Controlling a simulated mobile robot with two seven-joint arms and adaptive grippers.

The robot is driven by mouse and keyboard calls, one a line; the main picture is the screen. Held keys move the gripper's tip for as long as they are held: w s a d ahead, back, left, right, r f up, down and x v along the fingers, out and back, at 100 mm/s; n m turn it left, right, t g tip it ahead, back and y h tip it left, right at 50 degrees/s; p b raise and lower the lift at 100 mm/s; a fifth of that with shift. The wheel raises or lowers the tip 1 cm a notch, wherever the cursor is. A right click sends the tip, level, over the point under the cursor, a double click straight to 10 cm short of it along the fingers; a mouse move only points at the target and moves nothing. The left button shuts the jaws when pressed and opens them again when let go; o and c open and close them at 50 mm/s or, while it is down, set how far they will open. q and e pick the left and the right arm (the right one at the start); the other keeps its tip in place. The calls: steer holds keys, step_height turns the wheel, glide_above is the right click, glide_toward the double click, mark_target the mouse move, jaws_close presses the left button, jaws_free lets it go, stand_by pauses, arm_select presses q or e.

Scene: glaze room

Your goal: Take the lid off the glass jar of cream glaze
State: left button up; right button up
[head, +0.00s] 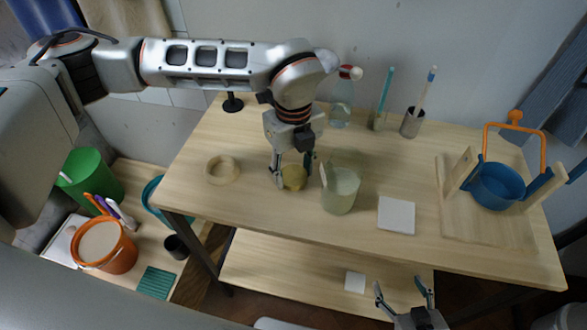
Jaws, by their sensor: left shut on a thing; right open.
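The glass jar (341,192) of pale cream-green glaze stands upright near the middle of the table. No lid shows on its top, and a pale stick-like piece (323,175) is at its left rim. My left gripper (293,174) points down just left of the jar, apart from it. It is shut on a round yellowish piece (294,180) that looks like the lid, low over the tabletop; whether it touches the table I cannot tell. My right gripper (405,291) is open and empty, in front of the table's front edge.
A wooden ring (222,170) lies to the left, a white tile (396,215) to the right. A bottle (341,103) and brush holders (411,123) stand behind. An orange bucket (105,245) is lower left.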

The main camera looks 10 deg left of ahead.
mark_target(294, 175)
arm_select(q)
steer(key=shift+f, duration=0.15)
steer(key=o, duration=1.2)
step_height(294, 175, up, 12)
steer(key=b, duration=0.1)
steer(key=shift+s, duration=0.1)
